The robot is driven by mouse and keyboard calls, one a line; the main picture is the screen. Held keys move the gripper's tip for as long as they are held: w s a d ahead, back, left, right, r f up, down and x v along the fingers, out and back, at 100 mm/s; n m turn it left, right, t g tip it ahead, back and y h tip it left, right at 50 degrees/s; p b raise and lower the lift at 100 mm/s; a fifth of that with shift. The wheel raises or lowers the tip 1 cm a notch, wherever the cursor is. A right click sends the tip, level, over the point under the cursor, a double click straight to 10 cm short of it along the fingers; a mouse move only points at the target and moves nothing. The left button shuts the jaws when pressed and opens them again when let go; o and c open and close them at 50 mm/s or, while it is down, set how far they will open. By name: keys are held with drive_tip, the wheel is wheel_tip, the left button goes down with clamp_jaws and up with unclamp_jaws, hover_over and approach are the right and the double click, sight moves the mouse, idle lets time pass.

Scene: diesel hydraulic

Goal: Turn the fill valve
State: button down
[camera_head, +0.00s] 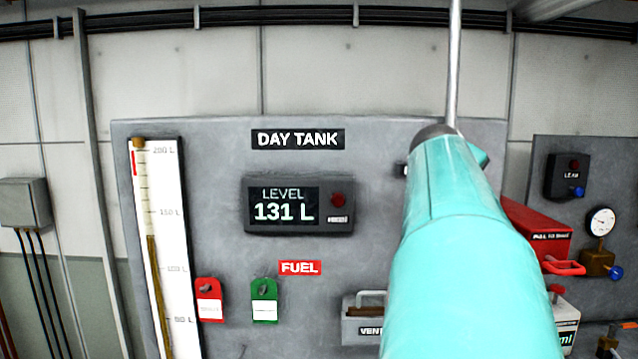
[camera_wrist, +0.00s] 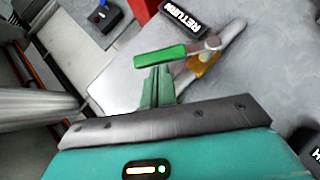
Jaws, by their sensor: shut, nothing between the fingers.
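In the wrist view a lever valve with a green handle (camera_wrist: 160,57) and a brass body (camera_wrist: 203,65) is mounted on a grey panel, below a RETURN label (camera_wrist: 184,17). The handle points left from its pivot. My gripper (camera_wrist: 158,72) is shut and empty, its narrow green fingers just below the handle. I cannot tell whether they touch it. No label reading "fill" is legible near this valve. In the head view my teal arm covers the middle right and hides my gripper and this valve.
In the head view the DAY TANK panel (camera_head: 220,155) carries a level display (camera_head: 298,206) reading 131 L, a sight tube (camera_head: 155,270), and red (camera_head: 209,300) and green (camera_head: 264,301) tags. At right are a red box (camera_head: 535,232), a red handle (camera_head: 563,268) and a gauge (camera_head: 601,222).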

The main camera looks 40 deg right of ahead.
drive_tip(key=s+d+f+m+t+y, duration=0.3)
drive_tip(key=s+d+f+y, duration=0.1)
drive_tip(key=y, duration=0.1)
drive_tip(key=shift+s+d+m+t, duration=0.15)
drive_tip(key=shift+m+t, duration=0.15)
idle(0.4)
drive_tip(key=shift+f, duration=0.15)
idle(0.4)
